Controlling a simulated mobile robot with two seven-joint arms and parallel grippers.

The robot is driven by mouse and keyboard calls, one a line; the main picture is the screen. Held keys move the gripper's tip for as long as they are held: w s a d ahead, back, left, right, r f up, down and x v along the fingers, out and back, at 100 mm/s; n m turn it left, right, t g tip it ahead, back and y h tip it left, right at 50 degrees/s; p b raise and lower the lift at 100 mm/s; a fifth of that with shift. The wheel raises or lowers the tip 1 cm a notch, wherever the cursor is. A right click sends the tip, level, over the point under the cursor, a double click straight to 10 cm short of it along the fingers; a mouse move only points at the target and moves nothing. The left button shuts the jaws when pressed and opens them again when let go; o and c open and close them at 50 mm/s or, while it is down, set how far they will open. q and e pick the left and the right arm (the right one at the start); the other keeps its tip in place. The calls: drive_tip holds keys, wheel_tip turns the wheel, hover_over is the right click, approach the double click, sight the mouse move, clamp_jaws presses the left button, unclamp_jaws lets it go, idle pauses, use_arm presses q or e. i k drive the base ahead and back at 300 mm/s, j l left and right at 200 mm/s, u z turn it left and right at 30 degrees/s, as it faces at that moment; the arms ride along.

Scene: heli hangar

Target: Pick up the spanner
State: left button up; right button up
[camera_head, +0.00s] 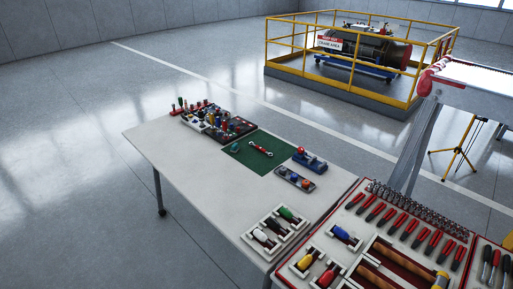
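The spanner (261,149) is a small red and silver tool. It lies flat on a green mat (258,166) on the white table (190,164), near the mat's middle. Neither of my grippers shows in the head view.
A small teal item (235,148) lies at the mat's left. Racks of tools (227,129) stand behind it. A blue device (309,160) and a grey tray (294,179) sit at its right. A red tool board (386,237) fills the front right. The table's left part is bare.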

sight(262, 150)
drive_tip(key=i+j, duration=0.1)
drive_tip(key=j, duration=0.25)
drive_tip(key=i+j, duration=0.15)
drive_tip(key=j, duration=0.2)
drive_tip(key=i+j, duration=0.1)
drive_tip(key=j, duration=0.25)
drive_tip(key=i+j+u, duration=0.1)
drive_tip(key=j, duration=0.3)
drive_tip(key=i+j, duration=0.15)
drive_tip(key=j, duration=0.15)
drive_tip(key=i+j, duration=0.15)
drive_tip(key=j, duration=0.2)
